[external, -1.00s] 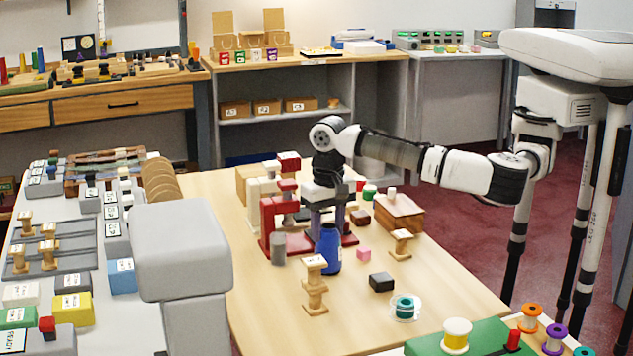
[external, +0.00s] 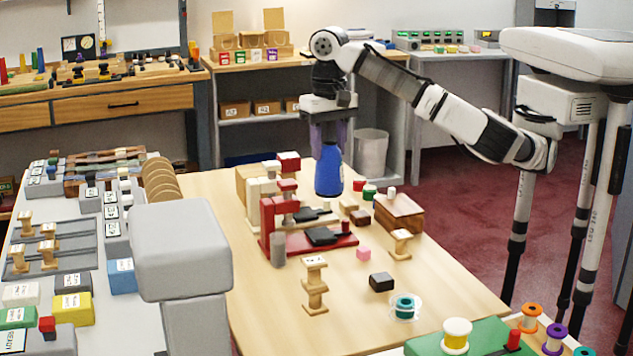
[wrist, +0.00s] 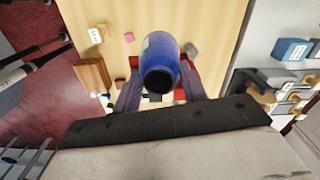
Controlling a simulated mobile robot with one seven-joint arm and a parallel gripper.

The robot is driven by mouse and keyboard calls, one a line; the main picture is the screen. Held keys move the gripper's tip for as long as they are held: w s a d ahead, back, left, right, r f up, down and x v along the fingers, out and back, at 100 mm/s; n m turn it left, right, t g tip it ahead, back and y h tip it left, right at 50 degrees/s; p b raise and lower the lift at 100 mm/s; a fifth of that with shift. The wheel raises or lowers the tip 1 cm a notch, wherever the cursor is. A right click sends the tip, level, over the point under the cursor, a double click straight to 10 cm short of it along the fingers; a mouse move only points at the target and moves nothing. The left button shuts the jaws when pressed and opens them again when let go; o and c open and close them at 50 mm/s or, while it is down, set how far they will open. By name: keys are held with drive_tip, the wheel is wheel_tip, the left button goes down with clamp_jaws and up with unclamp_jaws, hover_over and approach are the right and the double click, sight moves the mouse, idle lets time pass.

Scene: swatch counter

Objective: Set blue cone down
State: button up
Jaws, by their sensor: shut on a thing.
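The blue cone (external: 328,170) is a deep blue, tapering piece held upright in the air above the wooden table (external: 390,275). It also shows in the wrist view (wrist: 161,62), where its dark round end faces the camera and a pale label shows on its side. My gripper (external: 329,140) is shut on the cone from above, with one finger on each side. In the wrist view the fingers (wrist: 160,90) flank the cone. The cone's lower end is clear of the tabletop and of the red press.
A red press (external: 310,240) and a cream press (external: 262,195) stand below and left of the cone.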

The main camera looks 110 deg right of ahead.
drive_tip(key=s+a+r+m+p, duration=0.1)
drive_tip(key=s+a+m, duration=0.65)
drive_tip(key=s, duration=0.35)
drive_tip(key=s+a+r+m, duration=0.1)
drive_tip(key=s+a+m, duration=0.65)
drive_tip(key=s, duration=0.35)
wheel_tip(320, 180, down, 20)
drive_tip(key=shift+d+f+m+b, duration=0.15)
drive_tip(key=shift+d+m+b, duration=0.15)
drive_tip(key=shift+d+b, duration=0.1)
drive_tip(key=shift+s, duration=0.1)
drive_tip(key=shift+f, duration=0.15)
drive_tip(key=o, duration=1.3)
